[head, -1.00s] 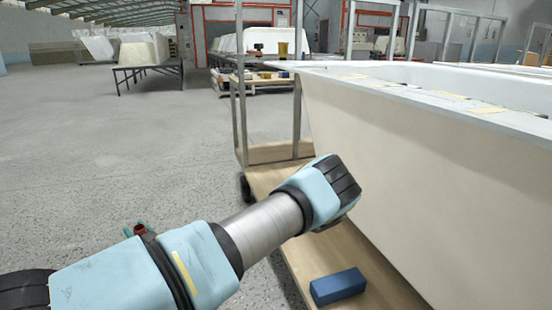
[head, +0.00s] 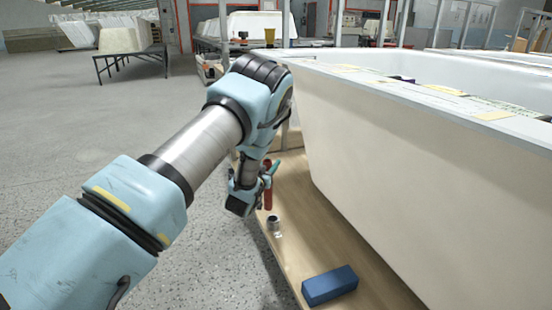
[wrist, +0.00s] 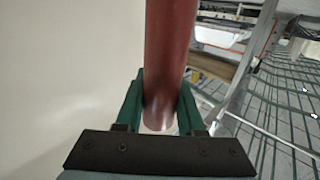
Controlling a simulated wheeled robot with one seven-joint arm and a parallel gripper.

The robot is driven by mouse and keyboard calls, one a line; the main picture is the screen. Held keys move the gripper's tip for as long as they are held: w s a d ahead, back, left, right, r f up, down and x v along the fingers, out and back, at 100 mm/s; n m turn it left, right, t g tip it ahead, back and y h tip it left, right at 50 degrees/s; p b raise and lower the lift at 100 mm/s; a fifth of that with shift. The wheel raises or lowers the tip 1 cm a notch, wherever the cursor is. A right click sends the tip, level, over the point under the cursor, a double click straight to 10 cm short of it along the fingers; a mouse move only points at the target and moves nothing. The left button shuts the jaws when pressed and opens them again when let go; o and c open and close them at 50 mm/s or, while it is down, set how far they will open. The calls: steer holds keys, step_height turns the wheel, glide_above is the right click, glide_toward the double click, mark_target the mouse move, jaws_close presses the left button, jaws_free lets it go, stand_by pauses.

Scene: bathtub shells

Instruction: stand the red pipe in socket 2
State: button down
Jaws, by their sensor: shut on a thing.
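The red pipe (head: 268,198) is held upright, or nearly so, by my gripper (head: 271,170) in the head view, beside the near left end of the white tub. In the wrist view the red pipe (wrist: 168,60) runs between the two green fingers of my gripper (wrist: 160,108), which are shut on it. The pipe's far end is cut off in the wrist view. I see no marked socket, so I cannot tell which place is socket 2.
A white tub (head: 360,150) stands on a wooden cart deck (head: 300,235). A blue block (head: 330,286) and a small metallic cylinder (head: 274,226) lie or stand on the deck. Papers and small items rest on the tub's rim. The grey floor at left is open.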

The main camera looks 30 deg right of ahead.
steer(key=shift+s+d+r+m+g+h, duration=0.2)
steer(key=shift+d+r+m+g+h, duration=0.15)
steer(key=shift+d+r, duration=0.6)
steer(key=shift+a+r, duration=0.1)
steer(key=shift+a, duration=0.05)
steer(key=shift+f+b, duration=1.95)
steer(key=shift+f, duration=1)
steer(key=shift+f+b, duration=1.55)
steer(key=shift+f, duration=0.75)
steer(key=shift+c, duration=2.2)
jaws_free()
steer(key=shift+s, duration=0.1)
steer(key=p+v, duration=0.3)
steer(key=v, duration=0.7)
steer(key=shift+s+a, duration=0.25)
